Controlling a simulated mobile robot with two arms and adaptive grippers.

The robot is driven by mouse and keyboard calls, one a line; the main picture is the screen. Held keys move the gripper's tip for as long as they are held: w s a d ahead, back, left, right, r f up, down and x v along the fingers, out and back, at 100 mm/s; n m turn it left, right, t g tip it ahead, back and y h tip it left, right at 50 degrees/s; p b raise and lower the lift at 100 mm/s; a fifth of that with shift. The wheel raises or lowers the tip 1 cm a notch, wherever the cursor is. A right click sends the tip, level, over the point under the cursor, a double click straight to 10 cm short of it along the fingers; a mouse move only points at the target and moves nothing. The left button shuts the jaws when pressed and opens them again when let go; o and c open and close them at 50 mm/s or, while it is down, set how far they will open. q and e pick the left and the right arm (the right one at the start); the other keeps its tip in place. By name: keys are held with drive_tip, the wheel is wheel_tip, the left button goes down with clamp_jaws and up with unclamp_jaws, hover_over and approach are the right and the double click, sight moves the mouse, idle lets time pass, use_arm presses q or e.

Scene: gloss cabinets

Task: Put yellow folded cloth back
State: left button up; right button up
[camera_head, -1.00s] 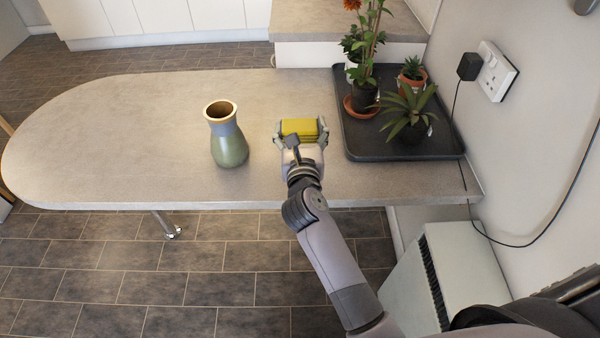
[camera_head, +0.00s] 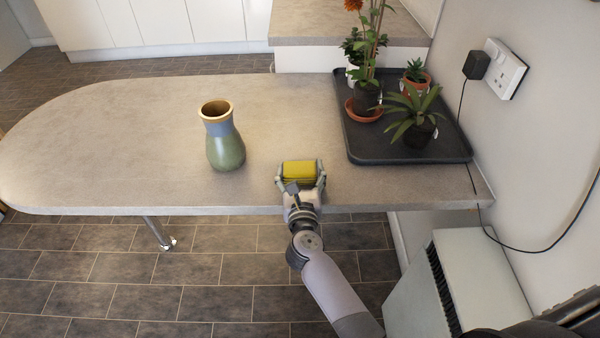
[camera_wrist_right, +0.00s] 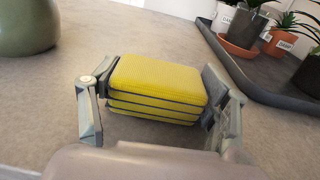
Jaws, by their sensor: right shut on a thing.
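The yellow folded cloth (camera_head: 299,171) is a small block near the front edge of the grey counter. In the right wrist view the cloth (camera_wrist_right: 158,88) shows a textured yellow top and several layers with dark edges. My right gripper (camera_head: 300,180) is shut on it, with one finger against each short side. In the right wrist view the gripper (camera_wrist_right: 155,110) spans the cloth from left to right. I cannot tell for sure whether the cloth touches the counter. My left gripper is not in view.
A green and blue vase (camera_head: 222,136) stands left of the cloth on the counter (camera_head: 110,150). A dark tray (camera_head: 375,152) with several potted plants lies to the right, near the wall socket (camera_head: 503,68) and its hanging cable. The counter's left part is clear.

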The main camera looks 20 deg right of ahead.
sight(300, 178)
drive_tip(key=o, duration=1.1)
drive_tip(key=shift+f, duration=0.1)
drive_tip(key=shift+r, duration=0.3)
drive_tip(key=v, duration=0.7)
drive_tip(key=shift+s+f, duration=0.15)
drive_tip(key=shift+s, duration=0.15)
